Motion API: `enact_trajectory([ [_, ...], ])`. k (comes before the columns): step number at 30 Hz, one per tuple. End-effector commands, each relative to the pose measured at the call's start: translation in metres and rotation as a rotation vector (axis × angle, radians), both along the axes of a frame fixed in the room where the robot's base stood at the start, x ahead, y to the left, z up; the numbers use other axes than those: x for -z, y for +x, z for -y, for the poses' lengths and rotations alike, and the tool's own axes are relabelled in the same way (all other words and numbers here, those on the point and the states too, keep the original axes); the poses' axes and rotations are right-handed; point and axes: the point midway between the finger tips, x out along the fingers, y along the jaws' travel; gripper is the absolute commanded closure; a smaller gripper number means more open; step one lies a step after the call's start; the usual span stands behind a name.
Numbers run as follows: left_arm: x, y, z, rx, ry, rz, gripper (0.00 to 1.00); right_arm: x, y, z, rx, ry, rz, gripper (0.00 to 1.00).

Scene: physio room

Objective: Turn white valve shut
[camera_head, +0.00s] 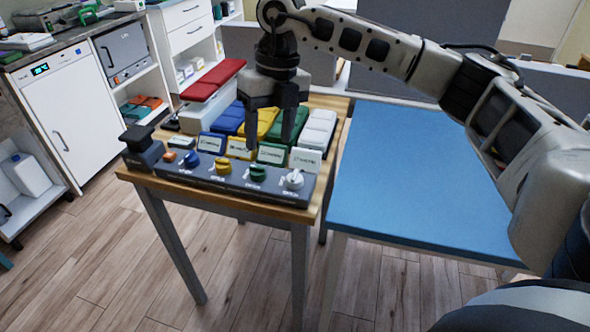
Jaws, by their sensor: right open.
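The white valve (292,179) is a round knob at the right end of a dark grey panel (205,180) on the front of a small wooden table. Blue (193,160), yellow (223,166) and green (257,172) valves sit left of it in the same row. My right gripper (268,140) points down with its fingers apart and empty. It is above and behind the panel, left of the white valve and apart from it. It covers part of the yellow and green blocks. My left gripper is not in view.
White (318,128), green, yellow and blue blocks lie behind the panel, with small labels before them. A black block (142,150) stands at the panel's left end. A blue-topped table (410,185) is to the right. White cabinets (68,110) stand at the left.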

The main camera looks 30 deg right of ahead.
Motion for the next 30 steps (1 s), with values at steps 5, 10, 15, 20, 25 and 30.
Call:
enact_trajectory([
  [5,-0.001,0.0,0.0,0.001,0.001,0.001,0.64,-0.03,0.005,0.052,0.108,-0.172,0.017,0.45],
  [10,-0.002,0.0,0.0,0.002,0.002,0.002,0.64,-0.018,0.004,0.056,0.116,-0.188,0.014,0.45],
  [15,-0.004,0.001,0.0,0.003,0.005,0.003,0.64,0.015,0.004,0.056,0.115,-0.187,0.012,0.45],
  [20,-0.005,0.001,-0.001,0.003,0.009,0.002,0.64,0.05,0.003,0.055,0.113,-0.185,0.013,0.45],
  [25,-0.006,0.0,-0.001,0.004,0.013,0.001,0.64,0.086,0.004,0.054,0.111,-0.184,0.014,0.45],
  [30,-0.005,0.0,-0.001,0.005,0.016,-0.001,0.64,0.112,0.004,0.054,0.111,-0.183,0.015,0.45],
])
